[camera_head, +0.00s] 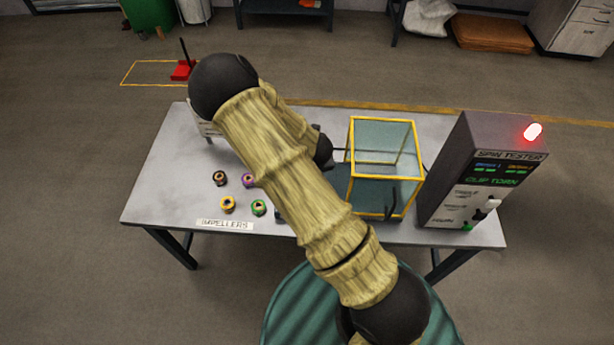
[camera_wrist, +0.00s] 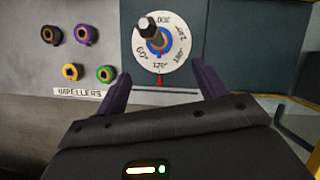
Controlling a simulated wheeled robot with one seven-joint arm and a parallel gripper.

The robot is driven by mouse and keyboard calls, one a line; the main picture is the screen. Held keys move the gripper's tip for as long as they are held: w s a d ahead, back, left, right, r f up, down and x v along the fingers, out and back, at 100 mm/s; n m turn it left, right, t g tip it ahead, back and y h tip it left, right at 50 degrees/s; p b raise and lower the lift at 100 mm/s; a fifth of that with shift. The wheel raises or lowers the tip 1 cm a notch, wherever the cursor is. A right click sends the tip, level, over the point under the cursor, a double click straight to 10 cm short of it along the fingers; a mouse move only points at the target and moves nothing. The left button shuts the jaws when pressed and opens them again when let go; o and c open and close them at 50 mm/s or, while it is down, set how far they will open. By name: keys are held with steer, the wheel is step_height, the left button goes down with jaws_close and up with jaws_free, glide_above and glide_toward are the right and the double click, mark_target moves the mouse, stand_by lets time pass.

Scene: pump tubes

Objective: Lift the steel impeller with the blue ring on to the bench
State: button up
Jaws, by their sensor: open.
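In the wrist view a ring with blue on it (camera_wrist: 159,44) sits at the middle of a white round dial (camera_wrist: 174,59) marked in degrees. An upright pin with a black knob (camera_wrist: 149,27) stands over it and partly hides it. I cannot tell whether the part inside the blue ring is steel. My gripper (camera_wrist: 162,86) is open, its two dark fingers apart near the dial's lower edge, with nothing between the tips. The bench (camera_head: 172,153) is grey. My arm hides the dial and gripper in the head view.
Dark, purple (camera_head: 248,180), yellow (camera_head: 228,204) and green (camera_head: 258,207) ringed impellers stand by the IMPELLERS label (camera_head: 225,225). A yellow-framed glass box (camera_head: 384,119) stands right of my arm. The spin tester (camera_head: 465,172) reads CLIP TORN, its red lamp lit.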

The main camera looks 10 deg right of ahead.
steer(key=p+x, duration=0.1)
steer(key=x, duration=1)
steer(key=shift+w+f, duration=0.1)
steer(key=shift+a, duration=0.1)
steer(key=c, duration=1.3)
steer(key=shift+r+p, duration=0.55)
steer(key=shift+r, duration=0.15)
step_height(320, 180, up, 17)
steer(key=p, duration=1.2)
stand_by(2.3)
steer(key=shift+r, duration=0.15)
